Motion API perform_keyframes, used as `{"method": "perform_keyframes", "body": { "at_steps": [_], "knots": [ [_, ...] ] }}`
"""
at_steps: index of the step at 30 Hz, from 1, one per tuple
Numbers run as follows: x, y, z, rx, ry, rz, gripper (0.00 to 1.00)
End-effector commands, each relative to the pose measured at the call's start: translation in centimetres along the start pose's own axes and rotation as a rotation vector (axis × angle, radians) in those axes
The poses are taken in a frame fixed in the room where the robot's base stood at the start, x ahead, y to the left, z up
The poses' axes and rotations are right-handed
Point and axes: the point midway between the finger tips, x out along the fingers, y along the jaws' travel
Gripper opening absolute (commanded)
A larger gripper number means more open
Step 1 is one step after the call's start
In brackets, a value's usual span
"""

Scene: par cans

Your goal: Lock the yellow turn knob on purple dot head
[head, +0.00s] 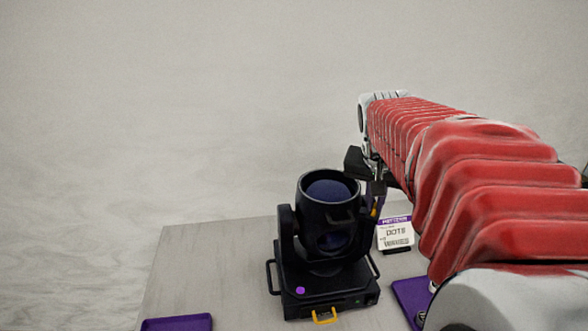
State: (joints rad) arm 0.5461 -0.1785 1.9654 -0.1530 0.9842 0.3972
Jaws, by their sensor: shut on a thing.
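A black moving head light (325,235) stands on the grey table, its lens tilted upward. A purple dot (300,290) marks the front of its base. A small yellow piece, which looks like the turn knob (374,211), shows at the right side of the head, by the yoke arm. My gripper (375,190) reaches down to that spot from the upper right. It is shut, apparently on the yellow knob; its fingertips are small and partly hidden here. Whether the knob is turned cannot be seen.
A yellow handle or latch (324,316) is at the front of the base. A label card (396,233) stands close behind on the right. Purple mats (178,323) lie at the left front and the right (410,297). The table (205,265) is clear left of the light.

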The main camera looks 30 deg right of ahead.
Motion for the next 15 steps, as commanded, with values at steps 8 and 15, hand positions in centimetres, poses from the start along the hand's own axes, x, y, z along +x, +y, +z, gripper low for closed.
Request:
{"method": "perform_keyframes", "body": {
  "at_steps": [8,15],
  "knots": [
    [0.11,0.30,0.23,-0.065,-0.007,-0.024,0.00],
    [0.15,0.50,0.27,-0.182,-0.009,-0.074,0.00]
  ]
}}
